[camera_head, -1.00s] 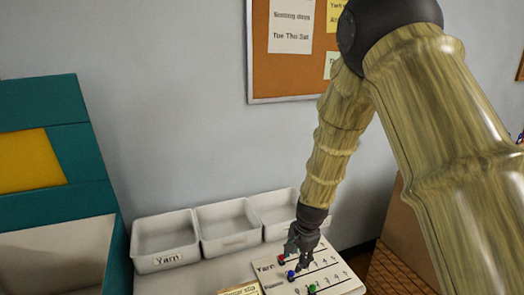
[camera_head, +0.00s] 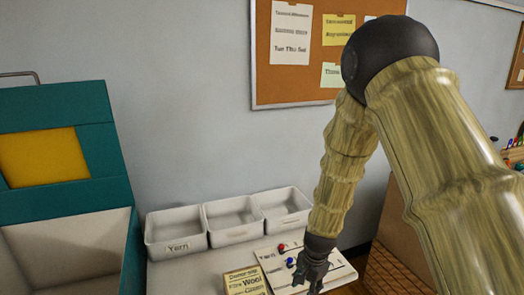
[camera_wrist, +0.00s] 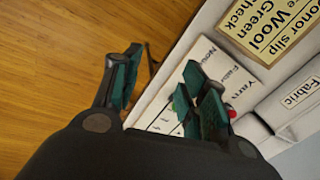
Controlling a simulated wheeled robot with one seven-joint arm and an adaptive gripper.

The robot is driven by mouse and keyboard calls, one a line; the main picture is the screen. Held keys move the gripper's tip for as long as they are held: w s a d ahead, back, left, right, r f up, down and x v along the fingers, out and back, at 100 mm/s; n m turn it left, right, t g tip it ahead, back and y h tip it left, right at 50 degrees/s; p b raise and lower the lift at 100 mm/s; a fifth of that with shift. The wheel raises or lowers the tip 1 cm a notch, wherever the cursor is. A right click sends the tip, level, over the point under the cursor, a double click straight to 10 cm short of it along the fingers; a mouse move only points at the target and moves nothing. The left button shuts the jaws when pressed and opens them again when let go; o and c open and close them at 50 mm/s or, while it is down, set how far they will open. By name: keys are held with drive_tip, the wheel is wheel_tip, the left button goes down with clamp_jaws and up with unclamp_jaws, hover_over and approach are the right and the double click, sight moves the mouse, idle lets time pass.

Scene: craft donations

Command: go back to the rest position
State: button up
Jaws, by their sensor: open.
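My gripper (camera_head: 312,270) hangs at the end of my arm, over the right front part of the white counting board in the head view. The wrist view shows its teal-padded fingers (camera_wrist: 160,85) spread apart with nothing between them. The board (camera_wrist: 208,68) lies under and beside the fingers, with printed rows reading "Yarn" and "Fabric". A red peg (camera_head: 282,247) and a blue peg (camera_head: 290,262) stand on the board. A green peg is partly hidden behind a finger in the wrist view.
White bins (camera_head: 232,232), one labelled "Yarn", stand in a row behind the board. A donor slip reading "Wool" and "Green" (camera_wrist: 265,25) lies beside it. A teal box (camera_head: 60,205) stands at left. A wooden floor (camera_wrist: 50,60) shows past the table edge.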

drive_tip(key=s+d+f+n+g+h, duration=0.1)
drive_tip(key=s+d+f+n, duration=0.3)
drive_tip(key=s+f, duration=0.8)
drive_tip(key=s+d+f+n, duration=0.35)
drive_tip(key=s+f, duration=0.45)
drive_tip(key=s, duration=0.8)
drive_tip(key=s+d+f+n, duration=0.1)
drive_tip(key=s+f+n, duration=0.1)
drive_tip(key=s, duration=1)
drive_tip(key=shift+d+n+g, duration=0.2)
drive_tip(key=shift+n+g, duration=0.1)
drive_tip(key=shift+n, duration=0.25)
